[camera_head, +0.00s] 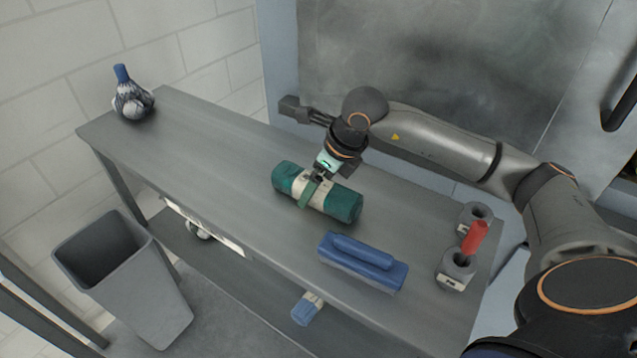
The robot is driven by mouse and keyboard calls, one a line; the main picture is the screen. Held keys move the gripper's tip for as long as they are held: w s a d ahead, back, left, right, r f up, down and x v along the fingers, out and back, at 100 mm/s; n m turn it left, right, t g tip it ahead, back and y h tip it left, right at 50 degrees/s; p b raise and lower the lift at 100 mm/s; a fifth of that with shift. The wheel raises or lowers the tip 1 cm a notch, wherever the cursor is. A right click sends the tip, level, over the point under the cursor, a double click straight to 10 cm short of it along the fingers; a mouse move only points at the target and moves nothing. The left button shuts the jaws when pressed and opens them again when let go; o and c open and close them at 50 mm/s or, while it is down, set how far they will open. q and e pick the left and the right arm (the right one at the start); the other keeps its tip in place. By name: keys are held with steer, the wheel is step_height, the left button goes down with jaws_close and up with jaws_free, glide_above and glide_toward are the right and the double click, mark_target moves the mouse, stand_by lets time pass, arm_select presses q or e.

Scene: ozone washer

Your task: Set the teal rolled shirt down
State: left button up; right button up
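The teal rolled shirt (342,205) is a thick teal roll with a cream band around its middle. It lies lengthwise at or just above the grey table top, near the table's middle; I cannot tell whether a small gap is left under it. My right gripper (313,187) comes down from above onto the middle of the roll. A green finger shows on the near side of the roll, and the far finger is hidden. The gripper looks shut on the roll. My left gripper is not in view.
A wrapped bundle (131,100) stands at the far left. A grey bin (125,280) is on the floor.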

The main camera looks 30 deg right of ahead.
steer(key=v, duration=1.1)
steer(key=shift+s+r, duration=0.15)
steer(key=shift+r, duration=0.1)
steer(key=shift+s+d+r, duration=0.1)
steer(key=shift+s+r, duration=0.05)
steer(key=shift+r, duration=0.15)
